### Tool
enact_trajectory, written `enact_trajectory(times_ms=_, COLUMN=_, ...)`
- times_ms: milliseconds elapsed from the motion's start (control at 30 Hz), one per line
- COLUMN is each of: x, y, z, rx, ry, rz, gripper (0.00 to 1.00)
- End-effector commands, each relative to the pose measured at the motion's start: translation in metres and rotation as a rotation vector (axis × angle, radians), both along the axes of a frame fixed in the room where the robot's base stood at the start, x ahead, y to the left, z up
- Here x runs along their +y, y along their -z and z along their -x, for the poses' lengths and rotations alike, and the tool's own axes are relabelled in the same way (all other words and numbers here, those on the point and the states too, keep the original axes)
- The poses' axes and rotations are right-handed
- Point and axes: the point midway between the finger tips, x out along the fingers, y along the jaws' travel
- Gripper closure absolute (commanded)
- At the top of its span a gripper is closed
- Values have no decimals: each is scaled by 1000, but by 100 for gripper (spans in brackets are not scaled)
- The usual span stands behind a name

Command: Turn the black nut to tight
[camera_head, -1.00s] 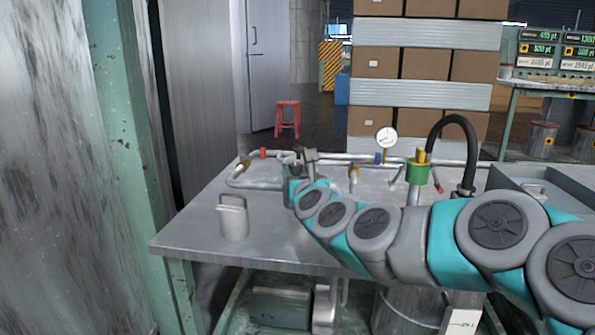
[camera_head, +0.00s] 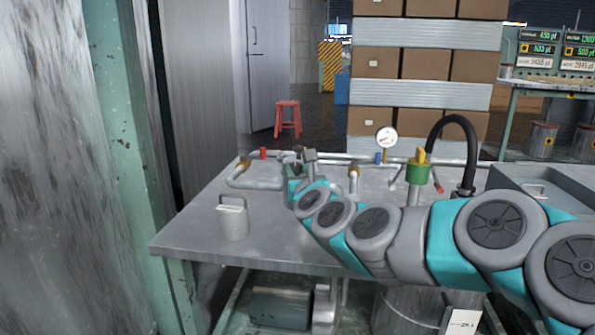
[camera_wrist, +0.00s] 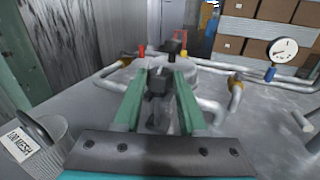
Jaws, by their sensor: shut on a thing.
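My gripper (camera_wrist: 157,85) reaches over the far left of the metal table, and its two green fingers show in the wrist view. They are shut on a small dark block-like piece between them, which looks like the black nut (camera_wrist: 157,82). The nut sits at the pipework, near a glass or metal tube junction. In the head view my gripper (camera_head: 298,162) is small and partly hidden by my arm. The nut cannot be made out clearly there. How far the nut is turned cannot be told.
The metal table (camera_head: 190,232) carries pipes (camera_head: 255,182), a pressure gauge (camera_head: 386,138) and a green-and-yellow valve (camera_head: 418,172). A grey canister (camera_head: 232,220) stands at the left, also in the wrist view (camera_wrist: 40,150). A tray (camera_head: 540,190) lies at the right.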

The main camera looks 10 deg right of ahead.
Motion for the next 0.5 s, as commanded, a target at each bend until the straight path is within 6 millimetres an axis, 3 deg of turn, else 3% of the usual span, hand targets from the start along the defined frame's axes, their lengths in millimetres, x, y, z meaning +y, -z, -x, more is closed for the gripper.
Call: enact_trajectory(times_ms=500, x=7, y=2, z=0, rx=5, ry=115, rz=-7, gripper=100)
